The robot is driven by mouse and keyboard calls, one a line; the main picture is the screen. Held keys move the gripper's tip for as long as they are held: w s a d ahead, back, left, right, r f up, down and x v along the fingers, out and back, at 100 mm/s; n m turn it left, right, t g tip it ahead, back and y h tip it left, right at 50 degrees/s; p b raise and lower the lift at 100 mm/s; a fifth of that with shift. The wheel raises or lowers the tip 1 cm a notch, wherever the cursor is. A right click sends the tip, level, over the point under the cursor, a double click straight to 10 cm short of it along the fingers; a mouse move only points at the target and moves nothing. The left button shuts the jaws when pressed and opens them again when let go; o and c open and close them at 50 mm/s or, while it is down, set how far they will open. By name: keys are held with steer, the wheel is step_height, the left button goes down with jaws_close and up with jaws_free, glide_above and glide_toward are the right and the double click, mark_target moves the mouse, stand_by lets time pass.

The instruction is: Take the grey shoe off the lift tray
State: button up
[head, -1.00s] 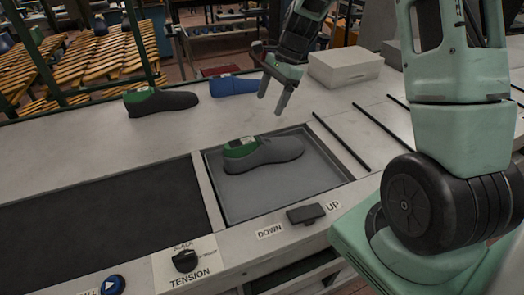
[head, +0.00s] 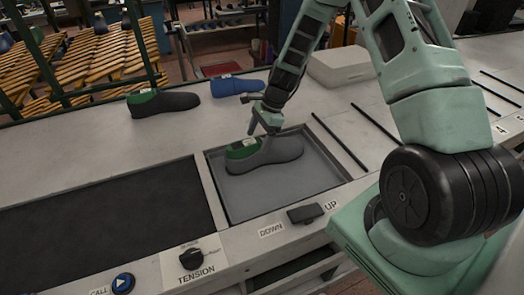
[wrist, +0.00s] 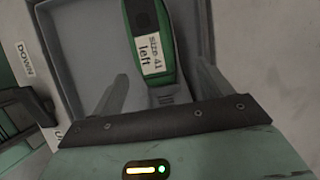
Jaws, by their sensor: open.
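The grey shoe (head: 275,156) with a green last in its heel end lies on the lift tray (head: 240,209), toe to the right in the head view. In the wrist view the green last (wrist: 140,22) carries a label reading "size 41 left", and the tray wall (wrist: 62,60) shows beside it. My gripper (head: 262,128) is over the shoe's middle, pointing down. In the wrist view my gripper (wrist: 160,92) is open, with one finger on each side of the shoe. The shoe's toe is hidden there behind the gripper body. I cannot tell whether the fingers touch it.
A dark shoe with green last (head: 162,103) and a blue shoe (head: 236,86) stand behind the tray. A pale box (head: 342,67) is at the back right. A black belt (head: 100,220) lies left of the tray. The lift switch (head: 305,213) is in front.

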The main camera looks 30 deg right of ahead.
mark_target(253, 147)
steer(key=p+x, duration=0.1)
steer(key=x, duration=0.2)
steer(key=shift+s+a+p, duration=0.15)
steer(key=shift+p, duration=0.15)
steer(key=shift+a+f, duration=0.2)
steer(key=shift+f, duration=0.4)
jaws_close()
steer(key=shift+r, duration=0.1)
